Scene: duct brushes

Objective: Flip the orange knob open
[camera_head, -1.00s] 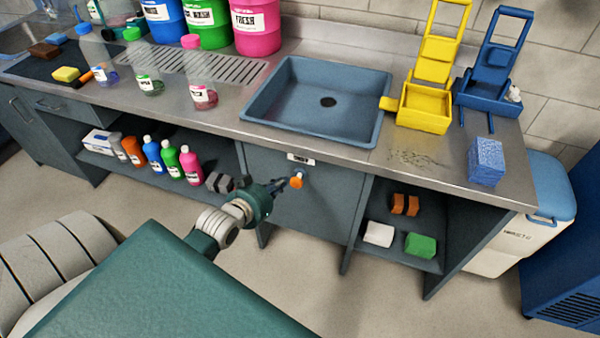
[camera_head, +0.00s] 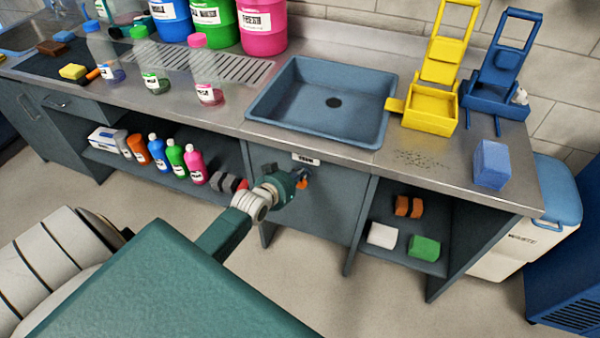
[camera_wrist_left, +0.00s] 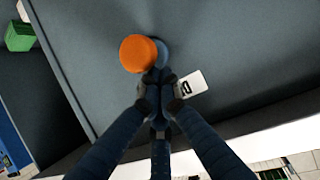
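The orange knob (camera_head: 302,184) sits on the dark front panel below the blue sink, under a small white label. In the left wrist view the knob's round orange face (camera_wrist_left: 138,54) shows whole, with a blue mount behind it. My left gripper (camera_head: 297,176) is at the knob and partly covers it in the head view. In the wrist view its dark fingertips (camera_wrist_left: 158,85) are drawn together just beside the knob's lower right edge, with nothing seen between them. Whether they touch the knob cannot be told. My right gripper is not in view.
The white label (camera_wrist_left: 190,84) is close to the right of the fingertips. The blue sink (camera_head: 388,105) is in the counter above. Bottles (camera_head: 158,153) stand on the left lower shelf; a green block (camera_head: 424,247) lies on the right one. The floor in front is clear.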

